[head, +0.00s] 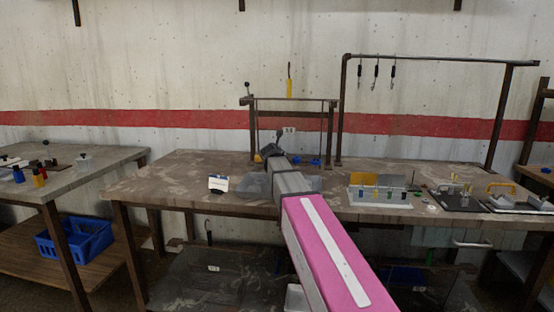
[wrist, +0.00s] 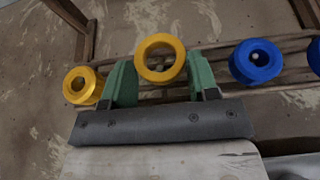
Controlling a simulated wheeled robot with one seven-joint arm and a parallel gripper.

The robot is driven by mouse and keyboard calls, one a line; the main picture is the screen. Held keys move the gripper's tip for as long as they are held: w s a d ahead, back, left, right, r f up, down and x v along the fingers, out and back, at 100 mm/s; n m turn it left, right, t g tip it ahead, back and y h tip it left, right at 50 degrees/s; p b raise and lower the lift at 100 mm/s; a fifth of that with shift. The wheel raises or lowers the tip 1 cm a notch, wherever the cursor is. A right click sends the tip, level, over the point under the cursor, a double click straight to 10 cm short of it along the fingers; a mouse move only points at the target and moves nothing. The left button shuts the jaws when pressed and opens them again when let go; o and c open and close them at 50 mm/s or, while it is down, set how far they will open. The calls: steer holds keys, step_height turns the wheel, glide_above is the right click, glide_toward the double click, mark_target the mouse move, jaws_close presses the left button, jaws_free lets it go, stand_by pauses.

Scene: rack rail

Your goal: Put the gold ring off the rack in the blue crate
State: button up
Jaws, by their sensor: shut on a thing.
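The gold ring (wrist: 160,77) sits between the green fingers of my gripper (wrist: 160,71) in the wrist view. The gripper is shut on it. A second gold ring (wrist: 96,86) is just left of the fingers. The rack's wooden rails (wrist: 205,57) pass behind the held ring; I cannot tell whether it still touches them. In the head view my gripper (head: 271,149) is over the middle table, by the rack, and the held ring is not clear there. The blue crate (head: 75,240) is on the low shelf under the left table.
A blue ring (wrist: 240,66) is right of the fingers, with another at the right edge. The middle table (head: 170,180) also holds a small white sign (head: 218,183) and a grey holder with panels (head: 378,197). Bottles (head: 39,178) stand on the left table.

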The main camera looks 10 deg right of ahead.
steer(key=o, duration=1.1)
steer(key=shift+o, duration=0.2)
